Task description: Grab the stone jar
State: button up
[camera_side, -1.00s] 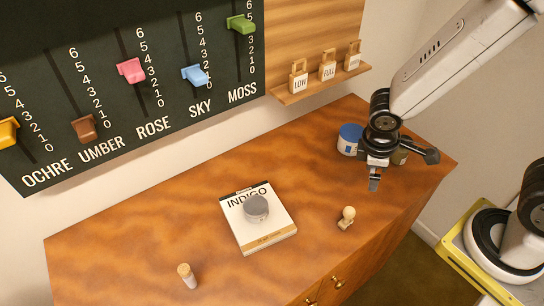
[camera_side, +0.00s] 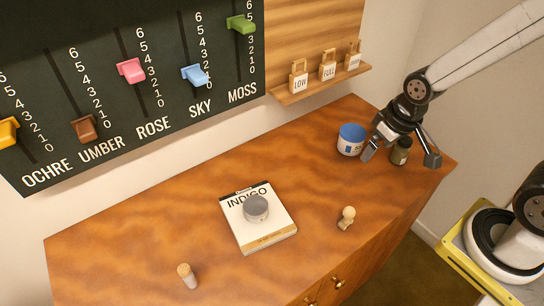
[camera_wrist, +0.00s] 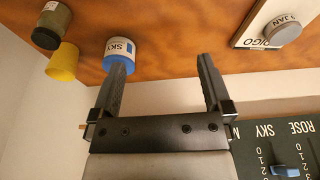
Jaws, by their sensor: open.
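No label reading "stone" is legible. The candidates are a grey round tin (camera_side: 256,208) on the white INDIGO box (camera_side: 268,240) and a dark olive jar (camera_side: 400,152) at the table's right back. The tin shows at top right in the wrist view (camera_wrist: 283,30), the dark jar at top left (camera_wrist: 52,25). My gripper (camera_side: 401,156) is open and empty above the right back of the table, its fingers spread either side of the dark jar in the side view. In the wrist view the space between the fingertips (camera_wrist: 162,62) is bare.
A white and blue SKY jar (camera_side: 351,140) stands left of the dark jar. A yellow cup (camera_wrist: 62,62) shows beside them in the wrist view. A small wooden knobbed piece (camera_side: 347,218) and a corked vial (camera_side: 187,276) stand near the front.

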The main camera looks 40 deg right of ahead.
dwell(0.7)
jog(key=m+g, duration=0.3)
jog(key=m, duration=1.4)
send_over(406, 139)
notch_tip(406, 139, down, 6)
jog(key=shift+s+d+r, duration=0.1)
jog(key=shift+r, duration=0.15)
jog(key=shift+f, duration=1.3)
jog(key=shift+a+f, duration=0.2)
jog(key=shift+f, duration=2.4)
jog(key=shift+c, duration=0.2)
